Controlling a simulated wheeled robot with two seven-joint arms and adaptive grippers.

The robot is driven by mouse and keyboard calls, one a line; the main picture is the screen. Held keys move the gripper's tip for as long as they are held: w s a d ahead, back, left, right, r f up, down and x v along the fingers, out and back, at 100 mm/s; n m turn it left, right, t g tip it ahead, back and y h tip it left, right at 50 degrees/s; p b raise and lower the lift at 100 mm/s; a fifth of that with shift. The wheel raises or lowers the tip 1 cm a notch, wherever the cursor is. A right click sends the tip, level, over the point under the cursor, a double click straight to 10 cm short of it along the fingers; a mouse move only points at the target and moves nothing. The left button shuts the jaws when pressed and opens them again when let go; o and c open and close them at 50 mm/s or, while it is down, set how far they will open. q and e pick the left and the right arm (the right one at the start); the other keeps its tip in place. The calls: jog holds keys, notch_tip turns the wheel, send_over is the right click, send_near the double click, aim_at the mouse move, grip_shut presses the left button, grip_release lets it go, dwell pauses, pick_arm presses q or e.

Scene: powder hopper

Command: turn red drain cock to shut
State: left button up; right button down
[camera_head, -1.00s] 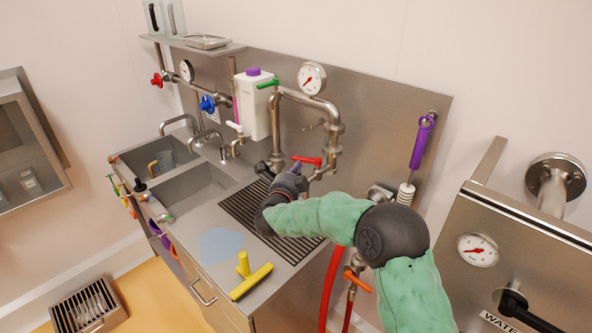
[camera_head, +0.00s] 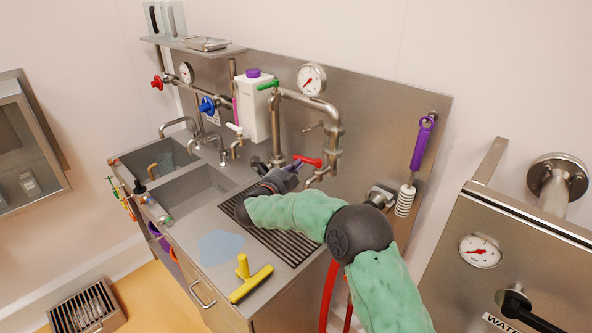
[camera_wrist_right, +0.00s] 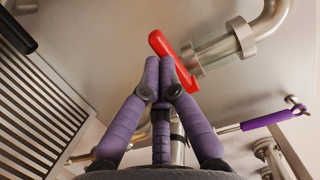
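The red drain cock handle (camera_head: 308,161) sits on a short metal pipe stub below the bent pipe, above the slatted drain grille. In the head view it lies nearly level. In the right wrist view the red handle (camera_wrist_right: 174,50) slants from upper left to lower right, just ahead of my fingertips. My right gripper (camera_head: 293,168) is at the left end of the handle. Its purple fingers (camera_wrist_right: 160,62) are shut with tips together and nothing visible between them. The right fingertip overlaps the handle in view; I cannot tell whether it touches. My left gripper is not in view.
A green-handled valve (camera_head: 268,85) and a pressure gauge (camera_head: 312,79) are above. A black knob (camera_head: 262,168) is left of my gripper. The slatted grille (camera_head: 285,242) lies below. A yellow scraper (camera_head: 250,282) lies on the counter's front. A purple-handled brush (camera_head: 422,143) hangs right.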

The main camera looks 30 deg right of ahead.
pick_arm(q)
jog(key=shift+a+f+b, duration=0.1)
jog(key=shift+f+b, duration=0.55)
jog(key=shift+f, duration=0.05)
pick_arm(e)
jog(key=m+g, duration=0.1)
jog(key=w+d+m+g+h, duration=0.1)
jog(key=w+g, duration=0.1)
jog(key=g, duration=0.1)
jog(key=shift+d+r+m+h, duration=0.15)
jog(key=shift+d+m+h, duration=0.15)
jog(key=shift+m+h, duration=0.1)
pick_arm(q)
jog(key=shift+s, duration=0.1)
pick_arm(e)
jog(key=shift+r, duration=0.1)
